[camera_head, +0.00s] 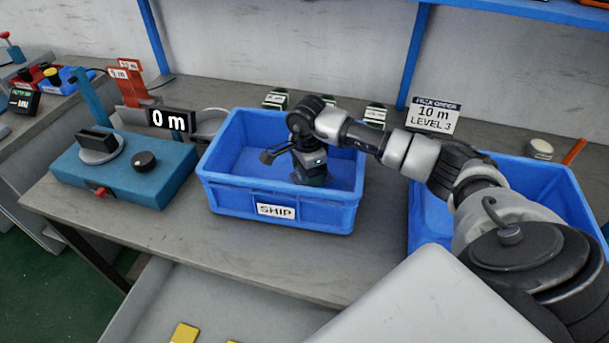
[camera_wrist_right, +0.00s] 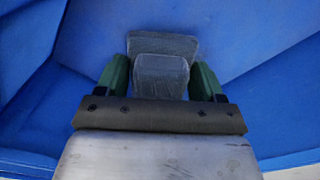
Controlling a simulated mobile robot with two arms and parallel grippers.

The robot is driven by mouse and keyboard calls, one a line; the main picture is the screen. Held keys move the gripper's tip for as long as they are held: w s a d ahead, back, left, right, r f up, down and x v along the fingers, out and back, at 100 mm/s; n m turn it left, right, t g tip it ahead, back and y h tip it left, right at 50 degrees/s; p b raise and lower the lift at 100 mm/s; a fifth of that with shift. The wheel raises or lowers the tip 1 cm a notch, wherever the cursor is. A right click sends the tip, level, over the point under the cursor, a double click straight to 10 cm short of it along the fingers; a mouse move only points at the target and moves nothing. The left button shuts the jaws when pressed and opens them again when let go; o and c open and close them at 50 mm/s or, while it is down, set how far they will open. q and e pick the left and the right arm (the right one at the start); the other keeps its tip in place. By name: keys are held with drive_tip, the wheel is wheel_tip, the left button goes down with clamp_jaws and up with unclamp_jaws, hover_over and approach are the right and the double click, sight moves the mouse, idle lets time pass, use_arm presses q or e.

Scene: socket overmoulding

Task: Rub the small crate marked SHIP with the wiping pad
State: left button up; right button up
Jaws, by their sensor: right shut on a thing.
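The small blue crate marked SHIP (camera_head: 225,195) stands on the workbench in the middle of the head view. My right gripper (camera_head: 312,178) reaches down inside it. In the right wrist view, the green fingers of my right gripper (camera_wrist_right: 160,80) are shut on a grey block-shaped wiping pad (camera_wrist_right: 162,46). The crate's blue inside (camera_wrist_right: 255,40) surrounds the pad there. The pad is low in the crate, but I cannot tell whether it touches the floor or a wall. My left gripper is not in view.
A teal device (camera_head: 125,175) with a "0 m" display (camera_head: 170,119) stands left of the crate. Another blue crate (camera_head: 425,225) is at the right, partly behind my right arm. A "10 m LEVEL 3" card (camera_head: 434,115) stands behind. Bare bench lies in front of the SHIP crate.

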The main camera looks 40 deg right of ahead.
wheel_tip(320, 180, up, 2)
drive_tip(key=shift+d+p, duration=0.1)
drive_tip(key=shift+p, duration=0.35)
drive_tip(key=shift+r, duration=0.45)
drive_tip(key=shift+r+p, duration=0.85)
drive_tip(key=shift+r, duration=0.1)
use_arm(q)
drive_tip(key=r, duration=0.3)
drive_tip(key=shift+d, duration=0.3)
use_arm(e)
drive_tip(key=shift+r, duration=0.1)
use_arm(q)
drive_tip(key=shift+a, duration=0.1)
